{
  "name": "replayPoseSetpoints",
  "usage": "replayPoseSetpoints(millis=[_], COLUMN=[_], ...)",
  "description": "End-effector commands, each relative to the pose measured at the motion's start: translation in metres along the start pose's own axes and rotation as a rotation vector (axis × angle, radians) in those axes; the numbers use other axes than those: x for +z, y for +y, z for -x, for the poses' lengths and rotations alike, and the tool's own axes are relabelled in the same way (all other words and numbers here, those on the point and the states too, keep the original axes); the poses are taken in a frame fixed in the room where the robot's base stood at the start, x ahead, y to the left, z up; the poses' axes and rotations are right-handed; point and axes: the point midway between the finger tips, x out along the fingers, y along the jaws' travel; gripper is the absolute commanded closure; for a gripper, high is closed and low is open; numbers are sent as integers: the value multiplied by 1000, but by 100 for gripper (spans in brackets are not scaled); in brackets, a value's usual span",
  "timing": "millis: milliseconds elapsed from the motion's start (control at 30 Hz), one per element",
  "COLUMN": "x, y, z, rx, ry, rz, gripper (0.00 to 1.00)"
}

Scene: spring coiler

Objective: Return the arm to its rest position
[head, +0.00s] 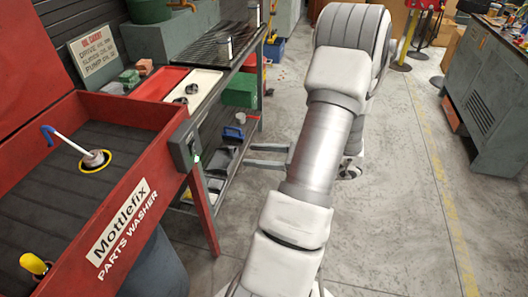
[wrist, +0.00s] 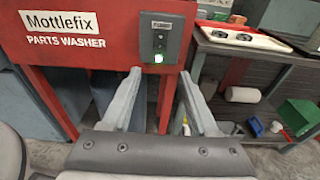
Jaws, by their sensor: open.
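My gripper (wrist: 160,98) is open and empty in the wrist view, its two grey fingers apart. It points toward the front of the red parts washer (wrist: 100,30), below a switch box (wrist: 160,42) with a lit green button. In the head view my white and silver arm (head: 320,140) reaches out over the floor, right of the parts washer (head: 150,185). The gripper's fingers (head: 268,156) show partly beside the arm, near the workbench's lower shelf. I cannot tell from these views how far the fingers are from the washer.
A workbench (head: 235,90) with a red-and-white tray (head: 192,90) stands at left, with a green bin (head: 240,90) beside it. A grey cabinet (head: 485,95) stands at right. The concrete floor (head: 400,220) between is clear. A blue-handled brush (head: 70,143) stands in the washer basin.

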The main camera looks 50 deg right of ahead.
Motion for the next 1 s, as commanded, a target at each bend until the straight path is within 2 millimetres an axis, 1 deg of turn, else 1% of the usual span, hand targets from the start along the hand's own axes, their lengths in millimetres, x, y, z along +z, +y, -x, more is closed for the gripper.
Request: replayPoseSetpoints(millis=[33,100,200,800,867,933,1000], x=[1,1,0,0,2,8,19], y=[0,0,0,0,1,4,11], z=[7,13,17,18,16,10,-3], rx=[-3,-1,0,1,7,34,88], ry=[0,-1,0,0,3,17,47], rz=[0,0,1,1,7,32,83], gripper=[40,40,40,40,40,40,40])
